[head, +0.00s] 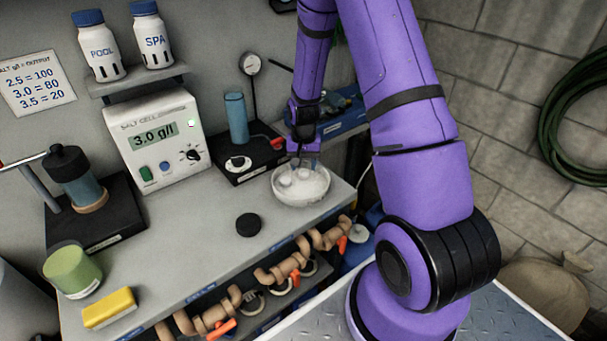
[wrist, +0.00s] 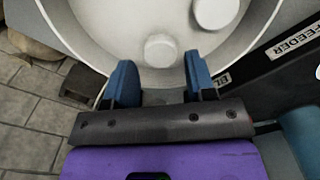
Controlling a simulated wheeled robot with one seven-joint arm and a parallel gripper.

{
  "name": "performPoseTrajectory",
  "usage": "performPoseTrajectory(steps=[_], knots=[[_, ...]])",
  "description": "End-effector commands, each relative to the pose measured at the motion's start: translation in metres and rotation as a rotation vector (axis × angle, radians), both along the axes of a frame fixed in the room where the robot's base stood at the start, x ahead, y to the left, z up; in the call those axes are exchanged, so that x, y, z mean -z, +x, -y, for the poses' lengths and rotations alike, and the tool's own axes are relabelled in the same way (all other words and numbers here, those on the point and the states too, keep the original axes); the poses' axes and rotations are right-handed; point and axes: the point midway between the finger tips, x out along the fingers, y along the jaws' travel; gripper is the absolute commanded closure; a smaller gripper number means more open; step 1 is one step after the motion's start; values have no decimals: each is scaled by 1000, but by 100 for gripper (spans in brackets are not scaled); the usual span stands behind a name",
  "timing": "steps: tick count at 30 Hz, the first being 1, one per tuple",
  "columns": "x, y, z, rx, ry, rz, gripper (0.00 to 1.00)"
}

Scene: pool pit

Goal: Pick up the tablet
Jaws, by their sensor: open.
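Two round white tablets lie in a pale bowl (head: 318,198) on the bench. In the wrist view, one tablet (wrist: 160,48) is just beyond the gap between my fingertips, near the middle of the picture. The other tablet (wrist: 215,12) is farther up and to the right. The bowl (wrist: 90,38) fills the top of that view. My gripper (wrist: 160,73) is open, with its blue fingers over the bowl's near rim and nothing between them. In the head view my gripper (head: 303,155) points down at the back of the bowl and partly hides its inside.
A black feeder base (head: 245,165) with a blue cylinder (head: 236,118) stands close behind and left of the bowl. A black puck (head: 249,225) lies in front. A yellow block (head: 109,309) and green cup (head: 72,270) are far left. The middle bench is clear.

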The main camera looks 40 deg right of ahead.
Motion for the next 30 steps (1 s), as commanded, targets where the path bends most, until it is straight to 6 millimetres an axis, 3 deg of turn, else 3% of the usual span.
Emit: performPoseTrajectory(steps=[6,14,15,20,30], knots=[[23,0,0,1,0,-1,50],[26,0,0,1,0,0,50],[26,0,0,1,0,0,52],[25,0,0,1,0,0,86],[24,1,0,1,0,0,86]])
